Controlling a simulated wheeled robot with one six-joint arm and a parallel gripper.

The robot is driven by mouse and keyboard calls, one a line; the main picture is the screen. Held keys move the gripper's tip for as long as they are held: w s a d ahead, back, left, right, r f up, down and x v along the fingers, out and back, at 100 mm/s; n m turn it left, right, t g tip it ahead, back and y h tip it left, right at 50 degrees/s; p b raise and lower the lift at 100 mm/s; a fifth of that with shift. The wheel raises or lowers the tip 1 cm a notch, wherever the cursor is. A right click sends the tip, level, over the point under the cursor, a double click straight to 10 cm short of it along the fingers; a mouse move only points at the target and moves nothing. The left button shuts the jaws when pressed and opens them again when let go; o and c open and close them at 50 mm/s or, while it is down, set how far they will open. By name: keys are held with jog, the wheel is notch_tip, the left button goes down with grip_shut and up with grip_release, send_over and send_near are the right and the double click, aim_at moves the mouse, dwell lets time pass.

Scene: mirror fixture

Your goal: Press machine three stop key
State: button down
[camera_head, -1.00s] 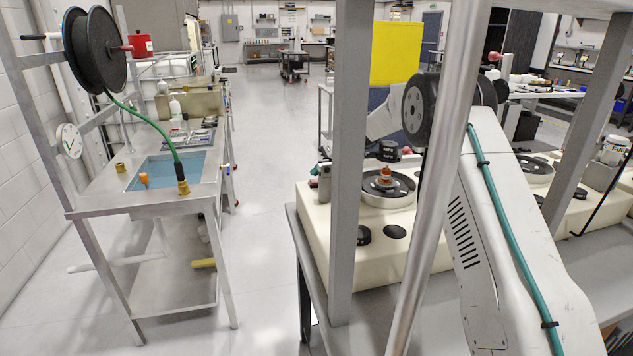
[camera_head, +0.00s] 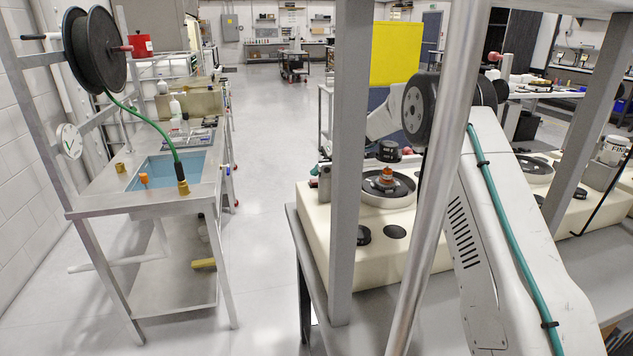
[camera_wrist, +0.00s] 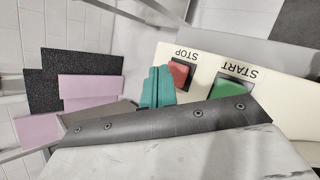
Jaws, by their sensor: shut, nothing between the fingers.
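In the wrist view a red key (camera_wrist: 179,74) labelled STOP sits on a cream panel (camera_wrist: 215,62). A green key (camera_wrist: 231,89) labelled START is to its right; the lettering appears upside down. My gripper (camera_wrist: 157,84) has two teal fingers side by side, shut and empty. Its tips are right beside the left edge of the red key; I cannot tell whether they touch it. In the head view the near cream machine (camera_head: 312,228) stands on a grey bench, and my gripper is not clearly visible behind the post. No machine number is legible.
A grey post (camera_head: 348,120) and a slanted bar stand before the near machine. More cream machines (camera_head: 600,205) are at right. A steel bench (camera_head: 100,203) with a blue basin (camera_head: 158,172) and hose reel (camera_head: 95,48) is at left. The floor between (camera_head: 262,150) is clear.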

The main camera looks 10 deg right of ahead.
jog(key=shift+f, duration=0.95)
dwell(0.7)
jog(key=shift+r, duration=0.9)
jog(key=shift+r, duration=2.55)
